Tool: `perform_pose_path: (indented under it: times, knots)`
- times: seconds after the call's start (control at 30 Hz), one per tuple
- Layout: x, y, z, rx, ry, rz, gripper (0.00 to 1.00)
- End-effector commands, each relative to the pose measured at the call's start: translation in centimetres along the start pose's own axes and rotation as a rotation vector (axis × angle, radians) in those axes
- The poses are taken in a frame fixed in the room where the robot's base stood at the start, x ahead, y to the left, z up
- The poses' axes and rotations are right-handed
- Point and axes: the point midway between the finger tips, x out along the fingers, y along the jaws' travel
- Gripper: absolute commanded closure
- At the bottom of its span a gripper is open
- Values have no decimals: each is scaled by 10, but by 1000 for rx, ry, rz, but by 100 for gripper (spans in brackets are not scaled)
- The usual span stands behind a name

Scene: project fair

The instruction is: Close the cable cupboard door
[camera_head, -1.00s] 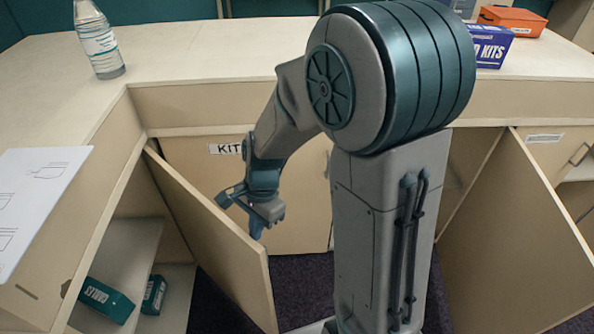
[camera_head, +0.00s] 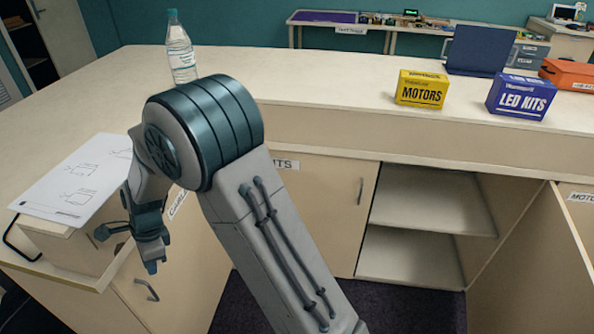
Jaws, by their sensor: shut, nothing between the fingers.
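The cable cupboard door (camera_head: 195,265) is the beige panel at lower left, with a partly hidden label reading "CABL" (camera_head: 178,205) and a metal handle (camera_head: 147,290). Its outer face shows, and it lies along the front of the left counter. No cupboard interior shows there; whether it is fully flush I cannot tell. My gripper (camera_head: 152,266) is shut and empty, pointing down in front of the door's upper part, above the handle in the picture. Whether it touches the door I cannot tell. My arm hides part of the door and its hinge side.
The kits cupboard door (camera_head: 325,205) is closed. Right of it is an open compartment with shelves (camera_head: 430,205), its door (camera_head: 535,265) swung out at right. A bottle (camera_head: 181,50), paper sheet (camera_head: 85,180), yellow motors box (camera_head: 421,90) and blue kits box (camera_head: 520,97) are on the counter.

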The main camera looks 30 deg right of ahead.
Motion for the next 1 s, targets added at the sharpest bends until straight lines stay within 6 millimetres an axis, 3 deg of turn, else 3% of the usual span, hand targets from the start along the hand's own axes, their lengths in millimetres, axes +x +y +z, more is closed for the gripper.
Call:
perform_pose_path:
  times: [0.67, 1.0]
  knots:
    - [-1, -7, 2, 9, 0, -3, 100]
    - [-28, -8, 2, 12, 0, -4, 100]
